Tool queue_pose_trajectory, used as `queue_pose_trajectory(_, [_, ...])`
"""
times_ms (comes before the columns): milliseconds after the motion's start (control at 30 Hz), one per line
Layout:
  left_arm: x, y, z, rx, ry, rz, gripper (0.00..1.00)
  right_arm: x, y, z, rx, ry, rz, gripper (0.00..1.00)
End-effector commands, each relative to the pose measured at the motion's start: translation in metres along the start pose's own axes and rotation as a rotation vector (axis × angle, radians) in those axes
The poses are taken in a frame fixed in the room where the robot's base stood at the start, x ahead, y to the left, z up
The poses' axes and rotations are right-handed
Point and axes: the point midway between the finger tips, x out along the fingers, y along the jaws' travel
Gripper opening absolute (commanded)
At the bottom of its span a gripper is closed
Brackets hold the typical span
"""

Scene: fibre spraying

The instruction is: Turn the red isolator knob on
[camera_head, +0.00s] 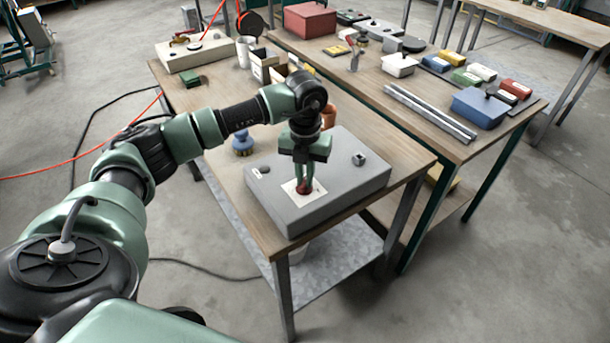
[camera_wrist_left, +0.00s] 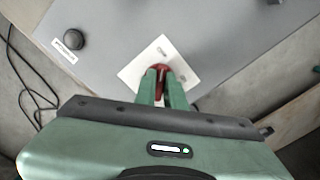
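The red isolator knob (camera_head: 304,187) sits on a white label plate (camera_head: 291,190) on top of a grey box (camera_head: 335,190). My left gripper (camera_head: 303,183) points down over the knob, with its fingers around it. In the left wrist view the red knob (camera_wrist_left: 159,72) shows between the two green fingers (camera_wrist_left: 162,88), which appear close against its sides. The fingers hide part of the knob and of the plate's print, so I cannot read the knob's position. My right gripper is not in view.
The grey box also carries a black button (camera_wrist_left: 73,39) with a label and a small dark switch (camera_head: 358,159). A blue object (camera_head: 242,144) stands beside the box. A second table (camera_head: 440,95) behind holds boxes and metal rails (camera_head: 430,112).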

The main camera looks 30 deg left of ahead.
Motion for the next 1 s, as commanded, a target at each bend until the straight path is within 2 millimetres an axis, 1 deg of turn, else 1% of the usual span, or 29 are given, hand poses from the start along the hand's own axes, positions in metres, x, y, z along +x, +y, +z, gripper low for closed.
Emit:
queue_pose_trajectory(267, [0.001, 0.0, 0.0, 0.042, 0.0, 0.0, 0.0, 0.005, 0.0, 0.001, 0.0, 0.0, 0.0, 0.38])
queue_pose_trajectory(433, [0.002, -0.001, 0.0, 0.132, -0.001, -0.001, 0.0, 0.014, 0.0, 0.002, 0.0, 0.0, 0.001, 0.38])
queue_pose_trajectory(567, [0.003, -0.001, 0.0, 0.235, -0.001, 0.0, 0.0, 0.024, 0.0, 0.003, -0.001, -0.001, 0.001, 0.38])
queue_pose_trajectory(1000, [0.002, -0.004, -0.001, 0.65, -0.002, 0.0, 0.0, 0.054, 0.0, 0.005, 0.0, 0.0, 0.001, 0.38])
